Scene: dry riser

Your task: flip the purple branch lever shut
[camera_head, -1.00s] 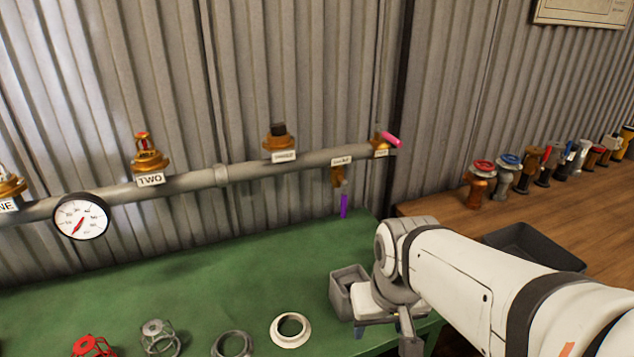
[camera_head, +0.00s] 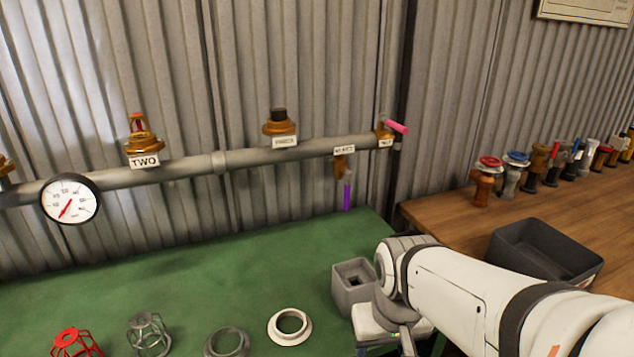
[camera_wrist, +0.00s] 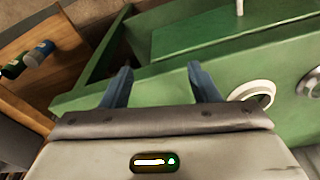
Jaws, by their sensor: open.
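The purple branch lever (camera_head: 347,196) hangs straight down from a small brass branch valve (camera_head: 340,166) under the right part of the grey pipe (camera_head: 240,160), below a white label. In the wrist view my gripper (camera_wrist: 160,85) is open, with two blue-grey fingers apart and nothing between them. It points over the green bench (camera_wrist: 210,40). In the head view my arm reaches in from the lower right, in front of and below the lever, and the fingers are hidden. The gripper is apart from the lever.
A pink lever (camera_head: 397,128) sits at the pipe's right end. A grey open box (camera_head: 352,285) stands on the bench beside my arm. Rings (camera_head: 289,327) and wire cages lie in front. A dark tray (camera_head: 540,255) and several valves stand on the wooden bench at right.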

